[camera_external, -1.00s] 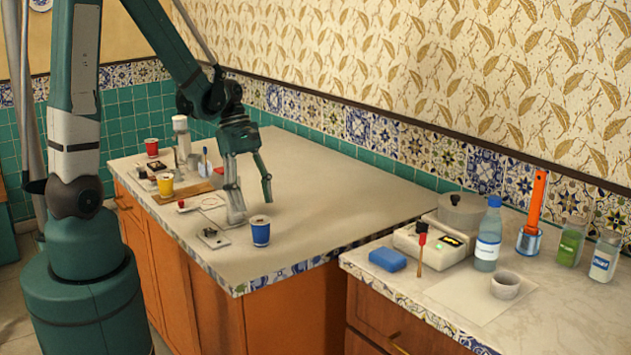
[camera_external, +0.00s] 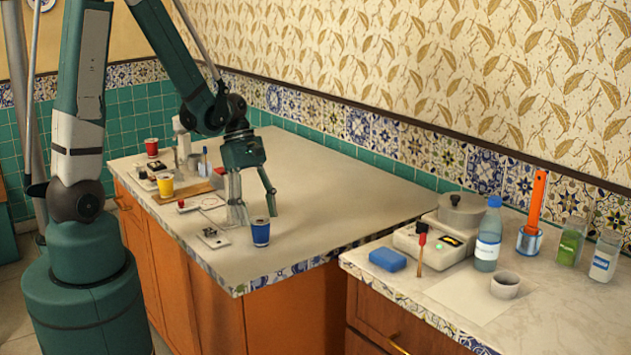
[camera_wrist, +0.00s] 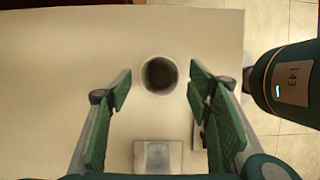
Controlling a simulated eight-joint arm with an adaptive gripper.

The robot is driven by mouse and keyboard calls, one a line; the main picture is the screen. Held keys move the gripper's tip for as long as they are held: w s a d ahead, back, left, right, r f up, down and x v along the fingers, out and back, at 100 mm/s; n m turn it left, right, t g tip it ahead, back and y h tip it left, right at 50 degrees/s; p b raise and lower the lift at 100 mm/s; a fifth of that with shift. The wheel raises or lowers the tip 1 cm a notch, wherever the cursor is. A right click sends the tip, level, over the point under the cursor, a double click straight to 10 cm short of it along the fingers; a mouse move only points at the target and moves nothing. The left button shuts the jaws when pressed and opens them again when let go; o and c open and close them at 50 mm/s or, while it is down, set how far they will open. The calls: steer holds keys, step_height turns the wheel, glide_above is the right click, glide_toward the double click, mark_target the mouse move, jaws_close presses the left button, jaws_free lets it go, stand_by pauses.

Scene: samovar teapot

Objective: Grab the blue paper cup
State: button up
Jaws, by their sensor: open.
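The blue paper cup (camera_external: 261,232) stands upright near the front edge of the counter in the external view. In the wrist view its dark round opening (camera_wrist: 159,75) lies ahead of and between the two finger pads. My gripper (camera_external: 258,207) is open and points down just behind the cup, with one finger to its left and the other close to its upper right. It also shows open and empty in the wrist view (camera_wrist: 158,90). Whether a finger touches the cup, I cannot tell.
A small plate with a dark fitting (camera_external: 213,237) lies left of the cup. The counter's right part is bare. A blue sponge (camera_external: 387,259) and bottle (camera_external: 488,235) are on the other counter.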

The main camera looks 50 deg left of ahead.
mark_target(265, 241)
steer(key=shift+b+x, duration=0.3)
steer(key=shift+x, duration=1.25)
steer(key=c, duration=0.8)
